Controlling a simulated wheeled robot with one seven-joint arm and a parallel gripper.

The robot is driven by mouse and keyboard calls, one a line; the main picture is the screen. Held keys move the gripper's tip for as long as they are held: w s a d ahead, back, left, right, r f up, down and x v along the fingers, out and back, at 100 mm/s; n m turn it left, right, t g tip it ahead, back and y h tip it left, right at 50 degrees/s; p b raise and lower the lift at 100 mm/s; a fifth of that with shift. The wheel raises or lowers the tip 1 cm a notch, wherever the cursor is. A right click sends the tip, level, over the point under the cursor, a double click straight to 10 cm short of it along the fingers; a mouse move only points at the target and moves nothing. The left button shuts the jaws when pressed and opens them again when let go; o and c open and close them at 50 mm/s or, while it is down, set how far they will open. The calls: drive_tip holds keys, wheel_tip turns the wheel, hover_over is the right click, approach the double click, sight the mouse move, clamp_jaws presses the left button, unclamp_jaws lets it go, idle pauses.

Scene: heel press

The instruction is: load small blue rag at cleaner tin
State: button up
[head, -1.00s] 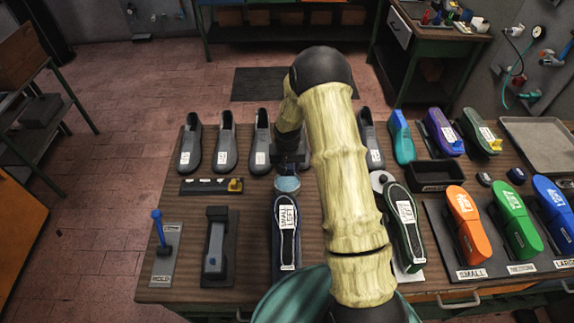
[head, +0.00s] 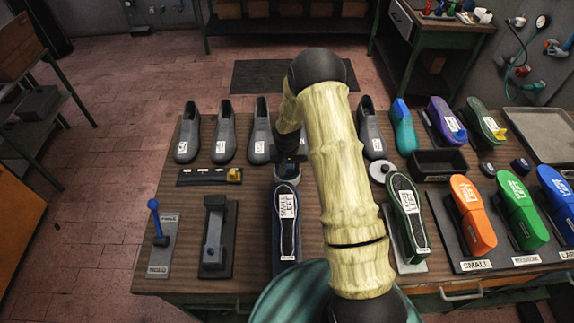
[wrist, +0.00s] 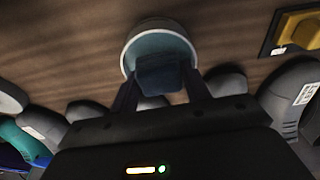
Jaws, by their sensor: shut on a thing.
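The small rag is a dark blue block (wrist: 160,76) between my gripper's two dark fingers (wrist: 163,92) in the wrist view. My gripper (head: 288,168) is shut on it. The cleaner tin (wrist: 139,42) is round, with a pale rim and light blue inside. In the wrist view the rag overlaps the near part of the tin's opening; I cannot tell whether it touches the contents. In the head view my gripper is over the tin's place and mostly hides the tin and rag.
A sole marked small left (head: 287,222) lies just in front of my gripper. Grey shoes (head: 224,135) stand in a row behind. A flat bar with a yellow block (head: 234,175) is to the left, and a second sole (head: 408,215) is to the right of my arm.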

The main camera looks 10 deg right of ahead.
sight(287, 165)
drive_tip(key=shift+s+f+b, duration=0.1)
drive_tip(key=shift+f+b, duration=0.5)
idle(2.6)
drive_tip(key=shift+r, duration=0.1)
drive_tip(key=shift+r+p, duration=2)
drive_tip(key=shift+r, duration=1.45)
drive_tip(key=shift+r, duration=0.1)
wheel_tip(287, 165, up, 7)
drive_tip(key=p, duration=0.1)
